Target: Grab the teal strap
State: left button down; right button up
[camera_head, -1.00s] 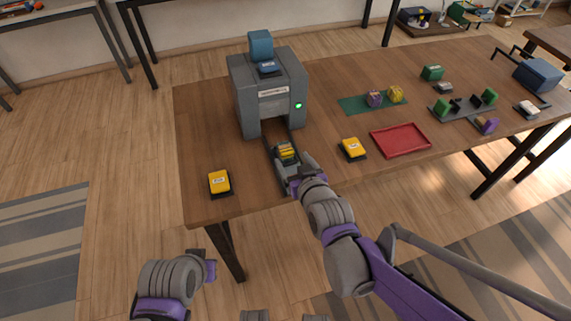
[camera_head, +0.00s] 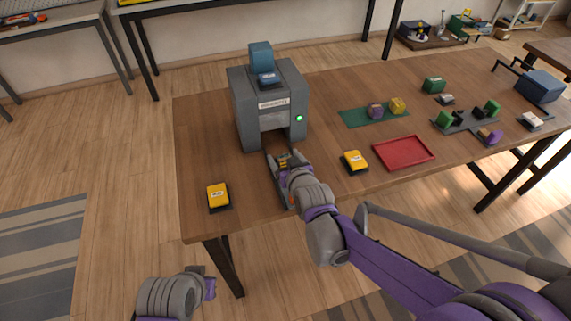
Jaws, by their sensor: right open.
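I cannot make out a teal strap in the head view. The nearest in colour are a teal-blue block (camera_head: 260,56) on top of the grey machine (camera_head: 270,104) and a dark green flat mat (camera_head: 352,118). My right gripper (camera_head: 284,166) is open at the front of the machine, over its grey slide (camera_head: 274,173). A small yellow and black piece (camera_head: 283,157) shows at its fingertips; contact is unclear. My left gripper (camera_head: 209,283) hangs low in front of the table, and its fingers are too unclear to read.
Yellow boxes on black bases stand left (camera_head: 218,196) and right (camera_head: 354,161) of the slide. A red tray (camera_head: 403,153) lies further right. A purple cube (camera_head: 375,110) and a yellow cube (camera_head: 397,105) sit on the mat.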

grip_shut()
dwell(0.3)
